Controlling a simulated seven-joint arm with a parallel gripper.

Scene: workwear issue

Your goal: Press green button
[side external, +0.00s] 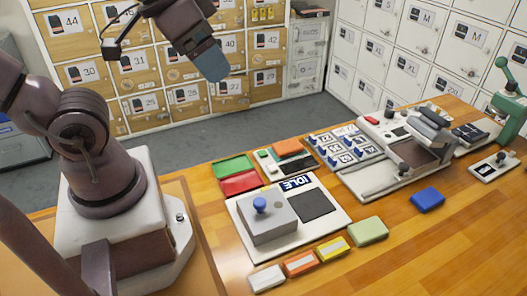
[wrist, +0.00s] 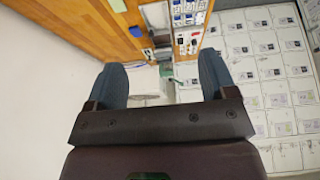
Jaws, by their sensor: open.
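A flat green rectangular piece (side external: 233,167) lies on the wooden counter behind a matching red one (side external: 240,183). I cannot tell for sure whether it is the green button. A pale green rounded block (side external: 368,230) lies near the front of the counter. My gripper (side external: 212,68) is high above the far side of the counter, well away from these pieces. In the wrist view my gripper (wrist: 162,82) has its two blue-grey fingers spread wide with nothing between them. The green piece is not clearly visible in the wrist view.
A grey box with a blue knob (side external: 260,206) sits on a white panel with an "IDLE" sign (side external: 296,183). A keypad (side external: 340,146), a grey-white machine (side external: 405,150) and a blue block (side external: 427,199) stand right. Numbered lockers (side external: 130,60) line the back wall.

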